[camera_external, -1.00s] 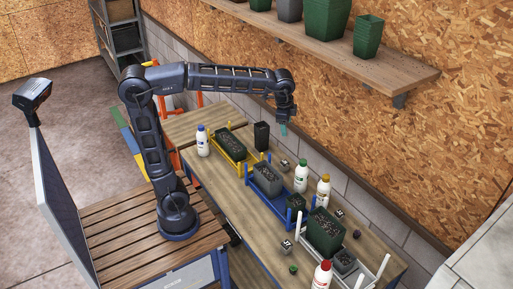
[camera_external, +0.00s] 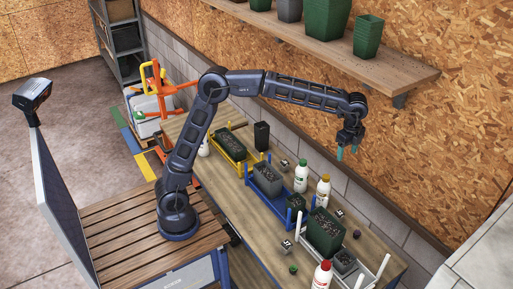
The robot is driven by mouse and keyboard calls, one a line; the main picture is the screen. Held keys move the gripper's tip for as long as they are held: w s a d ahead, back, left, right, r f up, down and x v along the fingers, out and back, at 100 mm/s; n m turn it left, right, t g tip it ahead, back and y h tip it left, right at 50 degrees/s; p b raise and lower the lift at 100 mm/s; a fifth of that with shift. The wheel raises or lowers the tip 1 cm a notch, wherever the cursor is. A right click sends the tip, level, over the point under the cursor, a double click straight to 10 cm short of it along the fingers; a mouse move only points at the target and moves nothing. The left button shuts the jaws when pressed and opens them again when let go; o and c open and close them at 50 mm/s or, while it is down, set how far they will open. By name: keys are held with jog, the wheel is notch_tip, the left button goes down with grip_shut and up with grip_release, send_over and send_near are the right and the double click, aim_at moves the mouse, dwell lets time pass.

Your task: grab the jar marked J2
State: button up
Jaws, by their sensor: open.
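Several small dark jars stand on the workbench: one with a pale marked face (camera_external: 287,243) at the front, one by the back edge (camera_external: 339,213) and one farther left (camera_external: 284,163). Two more small round items, one with a green top (camera_external: 293,268) and one dark (camera_external: 357,234), stand near the right end. The marks are too small to read, so I cannot tell which is J2. My gripper (camera_external: 347,152) is open and empty, fingertips down, well above the back right part of the bench. It touches nothing.
A yellow rack (camera_external: 240,167), a blue rack (camera_external: 262,200) and a white rack (camera_external: 381,268) hold soil-filled pots. White bottles with green (camera_external: 301,178), yellow (camera_external: 323,192) and red (camera_external: 321,276) caps stand among them. A shelf of pots (camera_external: 390,72) hangs above; the front left bench is clear.

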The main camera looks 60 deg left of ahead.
aim_at(340, 212)
jog(key=shift+m, duration=0.4)
jog(key=f, duration=1)
jog(key=w+d+f, duration=0.1)
jog(key=f, duration=1)
jog(key=d+f, duration=0.1)
jog(key=f, duration=0.9)
jog(key=shift+w+d+f, duration=0.15)
jog(key=shift+f, duration=0.25)
jog(key=shift+d+f, duration=0.1)
jog(key=shift+f, duration=2.45)
jog(key=c, duration=1.1)
